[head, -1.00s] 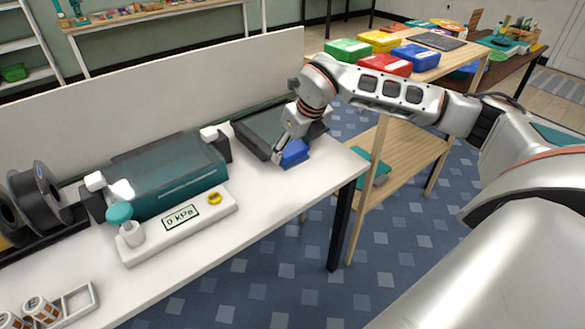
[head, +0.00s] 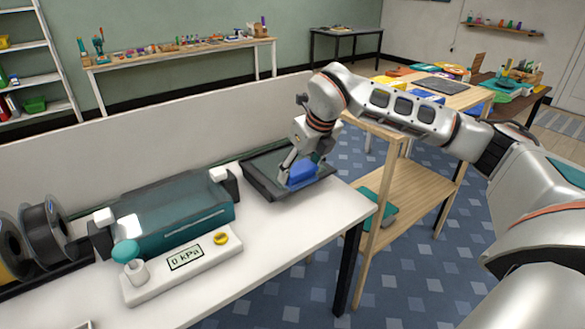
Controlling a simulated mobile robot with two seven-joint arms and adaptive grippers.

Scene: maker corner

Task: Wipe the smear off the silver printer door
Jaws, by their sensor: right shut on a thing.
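My right gripper (head: 300,169) is shut on a small blue block (head: 302,175), which looks like a sponge or folded cloth. The gripper points down and holds the block over the dark shallow tray (head: 259,189) at the bench's right end. I cannot tell whether the block touches the tray's floor. No silver printer door and no smear can be made out in the head view. My left gripper is not in view.
A teal machine (head: 170,222) with dark ends stands left of the tray, behind a white gauge bar (head: 150,286). Black spools (head: 42,232) stand at far left. A low white panel (head: 120,160) backs the bench. A wooden shelf table (head: 415,190) stands right.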

